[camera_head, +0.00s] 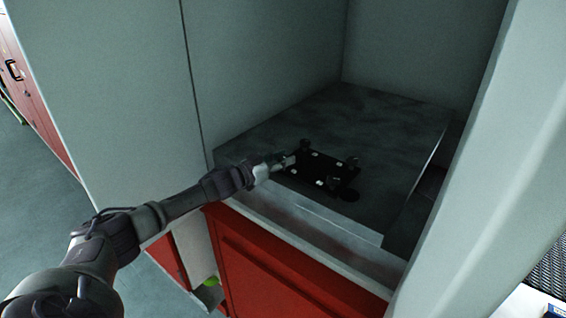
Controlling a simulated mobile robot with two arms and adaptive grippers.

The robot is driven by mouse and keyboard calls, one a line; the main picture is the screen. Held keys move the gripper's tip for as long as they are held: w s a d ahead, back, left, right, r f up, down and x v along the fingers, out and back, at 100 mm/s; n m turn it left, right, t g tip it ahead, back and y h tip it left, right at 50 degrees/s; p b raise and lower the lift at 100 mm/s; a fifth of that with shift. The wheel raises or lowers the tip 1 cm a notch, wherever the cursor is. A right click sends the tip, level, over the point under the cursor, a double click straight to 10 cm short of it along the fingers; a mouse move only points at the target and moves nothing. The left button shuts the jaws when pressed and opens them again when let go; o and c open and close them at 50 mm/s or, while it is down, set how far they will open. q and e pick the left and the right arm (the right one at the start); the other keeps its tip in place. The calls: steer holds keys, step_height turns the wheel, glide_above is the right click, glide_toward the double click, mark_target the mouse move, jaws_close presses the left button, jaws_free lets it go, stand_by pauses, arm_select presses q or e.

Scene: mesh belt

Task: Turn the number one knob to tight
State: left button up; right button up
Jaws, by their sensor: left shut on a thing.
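A small black panel (318,176) with several dark knobs and small pale labels lies on the dark grey slab inside the recess. One knob (304,146) stands at its back left and another (355,162) at its right end. The labels are too small to read, so I cannot tell which knob is number one. My left gripper (284,162) reaches in from the left to the panel's left end and is shut on a knob there, which its fingers mostly hide. The knob's turn position cannot be made out. My right gripper is out of view.
The dark slab (385,123) fills most of the recess. Pale walls (265,60) stand at the left and back, and a pale post (490,150) at the right. A red cabinet front (285,270) is below. Open floor (50,200) lies at the left.

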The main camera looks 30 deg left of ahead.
arm_select(q)
steer(key=shift+r+m+g+h+b, duration=0.1)
steer(key=shift+m+g+h+b, duration=0.6)
steer(key=shift+h, duration=0.5)
steer(key=shift+r, duration=0.1)
steer(key=o, duration=1.2)
steer(key=shift+w, duration=0.1)
steer(key=shift+c, duration=0.2)
steer(key=v, duration=1.2)
steer(key=shift+f, duration=0.35)
